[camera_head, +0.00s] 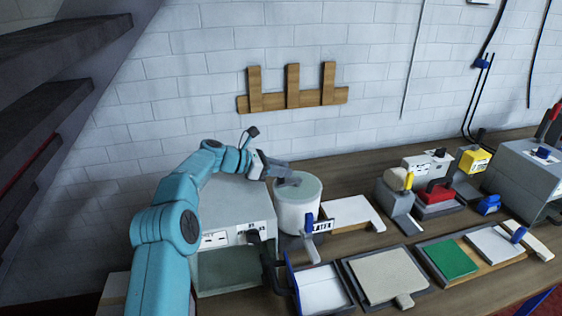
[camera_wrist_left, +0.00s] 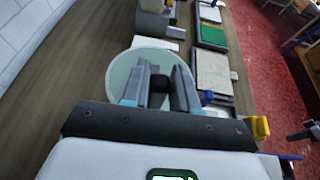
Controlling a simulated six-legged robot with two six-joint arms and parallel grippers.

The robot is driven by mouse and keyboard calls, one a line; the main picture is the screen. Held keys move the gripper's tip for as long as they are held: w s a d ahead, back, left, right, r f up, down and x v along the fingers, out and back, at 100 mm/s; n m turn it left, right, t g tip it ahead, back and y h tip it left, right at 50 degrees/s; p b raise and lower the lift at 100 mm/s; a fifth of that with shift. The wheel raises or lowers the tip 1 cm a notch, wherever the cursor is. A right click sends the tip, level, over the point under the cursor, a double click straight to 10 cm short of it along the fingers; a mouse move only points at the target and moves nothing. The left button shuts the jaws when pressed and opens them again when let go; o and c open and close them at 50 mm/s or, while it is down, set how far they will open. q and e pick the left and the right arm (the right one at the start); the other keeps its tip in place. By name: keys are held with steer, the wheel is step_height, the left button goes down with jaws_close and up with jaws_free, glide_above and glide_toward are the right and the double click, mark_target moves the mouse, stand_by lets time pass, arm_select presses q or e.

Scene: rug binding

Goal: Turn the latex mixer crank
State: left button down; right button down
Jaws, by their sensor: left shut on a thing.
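The latex mixer is a white round pot (camera_head: 297,213) with a pale green top and a "LATEX" label, standing on the wooden bench beside a grey box. My left gripper (camera_head: 288,181) reaches over the pot's top from the left. In the left wrist view its two grey fingers (camera_wrist_left: 159,92) are closed on the dark crank knob (camera_wrist_left: 158,86), above the pale round top of the pot (camera_wrist_left: 124,72). The crank's arm is mostly hidden by the gripper.
The grey box (camera_head: 235,220) stands close left of the pot, under my left arm. A white board (camera_head: 350,213) lies to the right. Trays with a beige pad (camera_head: 385,275) and a green pad (camera_head: 450,258) lie in front. A wooden rack (camera_head: 292,98) hangs on the wall.

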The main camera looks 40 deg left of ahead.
arm_select(q)
steer(key=shift+r, duration=0.5)
steer(key=c, duration=1)
jaws_free()
steer(key=shift+o, duration=0.2)
steer(key=shift+f, duration=0.2)
steer(key=shift+s+f, duration=0.1)
steer(key=shift+s+a+b, duration=0.25)
steer(key=shift+a+b, duration=0.05)
steer(key=shift+a, duration=0.05)
steer(key=b+v, duration=0.2)
steer(key=v, duration=1.2)
steer(key=shift+s+r+b, duration=0.2)
steer(key=shift+r+b, duration=0.05)
steer(key=shift+b, duration=0.1)
steer(key=shift+s+a+r, duration=0.15)
steer(key=shift+s+a, duration=0.2)
steer(key=shift+s, duration=0.05)
steer(key=shift+d, duration=0.1)
